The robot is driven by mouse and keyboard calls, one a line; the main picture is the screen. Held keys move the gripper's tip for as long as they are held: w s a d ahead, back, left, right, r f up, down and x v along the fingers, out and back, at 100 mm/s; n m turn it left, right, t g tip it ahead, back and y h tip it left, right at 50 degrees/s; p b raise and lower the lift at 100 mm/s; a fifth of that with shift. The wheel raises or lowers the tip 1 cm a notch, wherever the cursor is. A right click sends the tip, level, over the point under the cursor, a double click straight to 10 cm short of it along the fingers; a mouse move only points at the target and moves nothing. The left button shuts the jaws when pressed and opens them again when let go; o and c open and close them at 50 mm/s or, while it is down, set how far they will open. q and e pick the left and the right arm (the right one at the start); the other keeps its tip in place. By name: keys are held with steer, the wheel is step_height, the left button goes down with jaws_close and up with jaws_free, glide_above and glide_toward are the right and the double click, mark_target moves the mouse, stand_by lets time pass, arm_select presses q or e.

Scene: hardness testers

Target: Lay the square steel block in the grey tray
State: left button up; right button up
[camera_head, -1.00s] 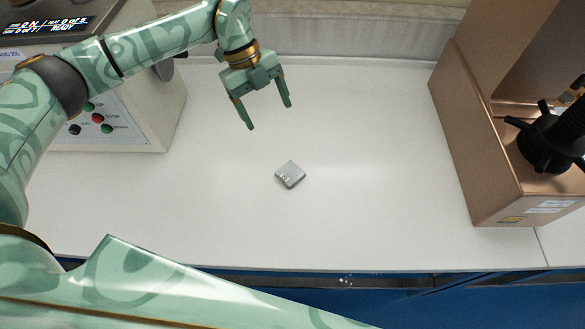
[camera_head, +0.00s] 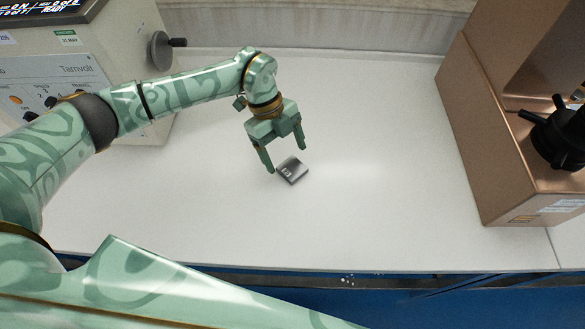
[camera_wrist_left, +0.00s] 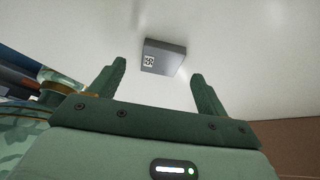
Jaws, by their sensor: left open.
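The square steel block (camera_head: 292,170) lies flat on the white bench top, turned at an angle, with a small printed label near one edge. My left gripper (camera_head: 286,162) is open just above and behind the block, its fingers pointing down and toward it. In the left wrist view the block (camera_wrist_left: 164,57) shows beyond and between the two spread fingertips (camera_wrist_left: 157,70), with nothing held. I cannot tell the exact height of the fingers over the bench. No grey tray shows in these frames. My right gripper is not in view.
A pale tester with buttons and a black hand knob (camera_head: 161,50) stands at the back left, behind my left arm. A copper-coloured tester (camera_head: 480,150) with a black spoked handle (camera_head: 560,138) stands at the right. The bench top (camera_head: 390,190) around the block is clear.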

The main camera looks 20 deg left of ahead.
mark_target(292, 167)
arm_select(q)
steer(key=x, duration=0.3)
steer(key=shift+w+d+f+b, duration=0.1)
steer(key=shift+f+b, duration=0.1)
steer(key=shift+b, duration=0.15)
steer(key=shift+r, duration=0.1)
steer(key=shift+c, duration=0.6)
steer(key=c, duration=1.3)
steer(key=shift+r, duration=0.15)
